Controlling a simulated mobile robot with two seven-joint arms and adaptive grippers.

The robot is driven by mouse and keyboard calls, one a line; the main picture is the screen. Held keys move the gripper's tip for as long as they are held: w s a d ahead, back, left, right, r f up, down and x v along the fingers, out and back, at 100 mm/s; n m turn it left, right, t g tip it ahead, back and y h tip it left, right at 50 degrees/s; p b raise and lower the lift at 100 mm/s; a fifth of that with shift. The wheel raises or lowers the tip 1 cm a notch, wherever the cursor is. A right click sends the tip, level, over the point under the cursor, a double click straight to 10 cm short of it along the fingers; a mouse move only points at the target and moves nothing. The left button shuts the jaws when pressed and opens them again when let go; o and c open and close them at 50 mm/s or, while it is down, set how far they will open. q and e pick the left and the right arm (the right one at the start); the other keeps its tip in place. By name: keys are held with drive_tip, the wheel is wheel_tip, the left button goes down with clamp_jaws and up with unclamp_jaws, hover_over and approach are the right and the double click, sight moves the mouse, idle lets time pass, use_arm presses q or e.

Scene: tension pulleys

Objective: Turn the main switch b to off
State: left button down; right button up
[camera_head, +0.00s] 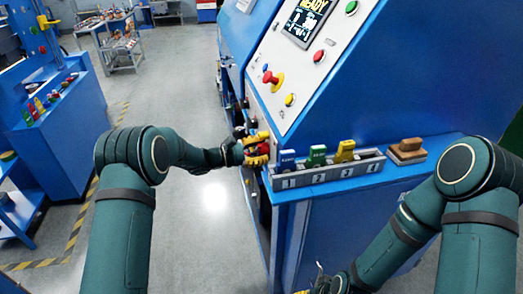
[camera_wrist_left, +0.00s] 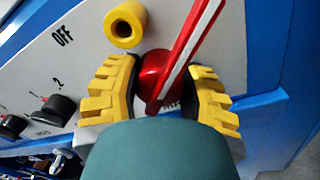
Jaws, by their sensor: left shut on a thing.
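The red switch (camera_wrist_left: 152,75) has a round knob and a long lever with a white stripe, slanting up to the right in the left wrist view. An "OFF" label is printed on the panel to its upper left; lettering below the knob is mostly hidden. My left gripper (camera_wrist_left: 163,78) has its yellow ribbed fingers on either side of the knob, shut on it. In the head view the left gripper (camera_head: 257,150) is at the blue machine's front, and hides the switch. My right gripper (camera_head: 320,273) shows only partly at the bottom edge; its fingers are unclear.
A yellow cylindrical knob (camera_wrist_left: 125,25) sits close above the left finger. Black dials (camera_wrist_left: 56,110) are left of it. A numbered rack (camera_head: 328,173) with coloured pieces and a brown block (camera_head: 407,150) lie on the blue ledge. Open floor lies left of the machine.

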use_arm(q)
drive_tip(key=n+p, duration=0.3)
drive_tip(key=shift+r+n, duration=0.15)
drive_tip(key=shift+n, duration=0.25)
drive_tip(key=n+p, duration=0.3)
drive_tip(key=n, duration=0.1)
drive_tip(key=shift+p, duration=0.35)
drive_tip(key=n+p, duration=0.2)
drive_tip(key=n, duration=0.2)
drive_tip(key=shift+n+g+p, duration=0.3)
drive_tip(key=shift+g+p, duration=0.05)
drive_tip(key=shift+g, duration=0.05)
drive_tip(key=shift+n+g+p, duration=0.3)
drive_tip(key=shift+n+p, duration=0.4)
drive_tip(key=shift+n, duration=1)
